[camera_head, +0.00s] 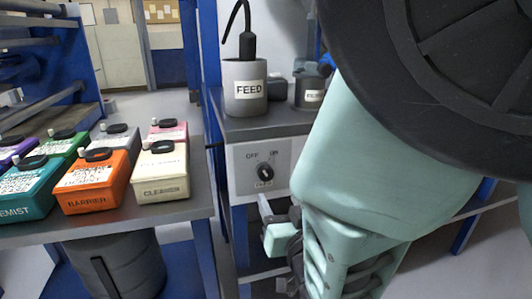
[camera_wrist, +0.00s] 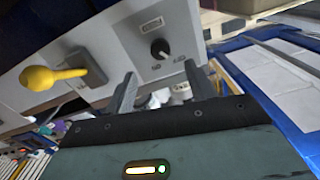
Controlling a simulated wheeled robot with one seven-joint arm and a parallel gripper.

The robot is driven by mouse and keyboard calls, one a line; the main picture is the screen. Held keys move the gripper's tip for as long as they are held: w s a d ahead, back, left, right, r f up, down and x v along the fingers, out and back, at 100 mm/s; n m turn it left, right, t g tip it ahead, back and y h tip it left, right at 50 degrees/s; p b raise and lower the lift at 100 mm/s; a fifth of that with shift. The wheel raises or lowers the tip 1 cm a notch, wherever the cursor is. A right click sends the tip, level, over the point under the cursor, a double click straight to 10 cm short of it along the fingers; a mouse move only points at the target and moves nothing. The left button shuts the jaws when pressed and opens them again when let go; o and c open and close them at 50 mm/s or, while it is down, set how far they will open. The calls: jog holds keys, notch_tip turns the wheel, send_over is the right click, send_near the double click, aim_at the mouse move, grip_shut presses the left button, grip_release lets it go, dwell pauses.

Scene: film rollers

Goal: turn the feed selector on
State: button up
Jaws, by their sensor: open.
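The feed selector is a round black knob (camera_head: 265,172) on a pale panel (camera_head: 247,190) under the bench top, with OFF marked up-left of it and ON up-right. A light mark shows on the knob, but I cannot tell for sure which label it points to. In the wrist view the knob (camera_wrist: 160,48) lies beyond the fingertips, roughly between them. My gripper (camera_wrist: 163,84) is open and empty, apart from the knob. In the head view my gripper (camera_head: 268,212) is just below the panel, partly hidden by my own arm.
A grey FEED pot (camera_head: 245,92) with a black cable stands on the bench above the panel. Left is a table with several coloured containers, including an orange one (camera_head: 95,182) and a cream one (camera_head: 160,175). A yellow lever (camera_wrist: 50,78) sticks out from the panel in the wrist view.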

aim_at(267, 177)
jog(key=b+x, duration=0.1)
jog(key=x, duration=0.8)
jog(key=shift+w, duration=0.25)
jog(key=shift+c, duration=0.2)
jog(key=c, duration=0.9)
